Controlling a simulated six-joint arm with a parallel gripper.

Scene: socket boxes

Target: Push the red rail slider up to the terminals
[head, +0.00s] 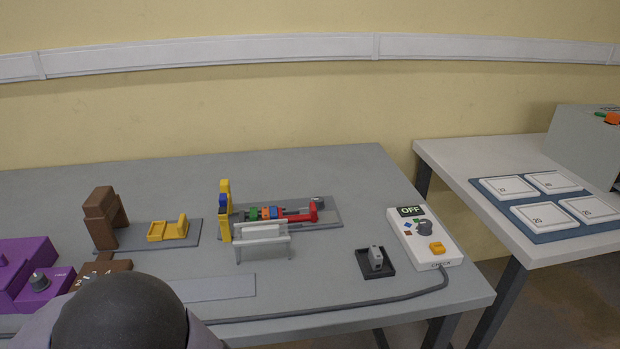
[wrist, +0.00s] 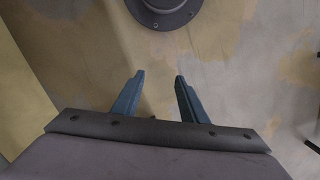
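The red rail slider (head: 314,211) is at the right part of a rail on a grey base plate (head: 335,222) in the head view. In the head view the fingers are not visible.
A yellow post (head: 225,225) stands at the rail's left end and a white stand (head: 262,232) in front. A control box reading OFF (head: 432,249) and a dark tray (head: 362,270) are to the right. Brown and purple (head: 40,262) fixtures are left. My arm covers the front left.

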